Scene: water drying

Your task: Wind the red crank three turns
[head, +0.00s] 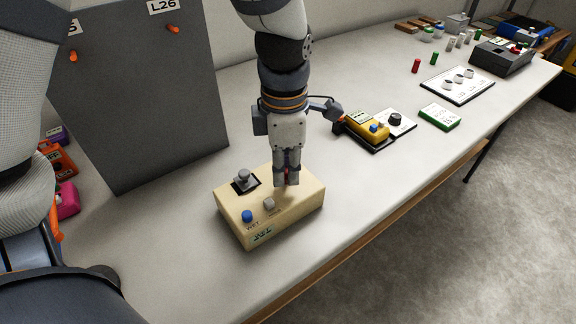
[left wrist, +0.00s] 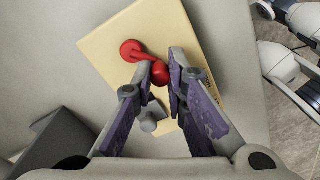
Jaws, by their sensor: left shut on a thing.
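The red crank (left wrist: 131,50) sits on top of a cream-coloured box (head: 264,235), its arm reaching toward a round red knob (left wrist: 160,72). My left gripper (head: 287,181) points down over the box, its fingers shut around the knob. In the left wrist view the knob shows between the two purple-padded fingertips (left wrist: 166,70). In the head view the fingers hide nearly all of the crank. My right gripper is not in view.
The box also bears a grey joystick (head: 244,178), a blue button (head: 247,215) and a grey button (head: 269,204). A dark grey panel (head: 135,100) stands at the left. A yellow device (head: 367,127) lies behind the gripper. The table's front edge is close to the box.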

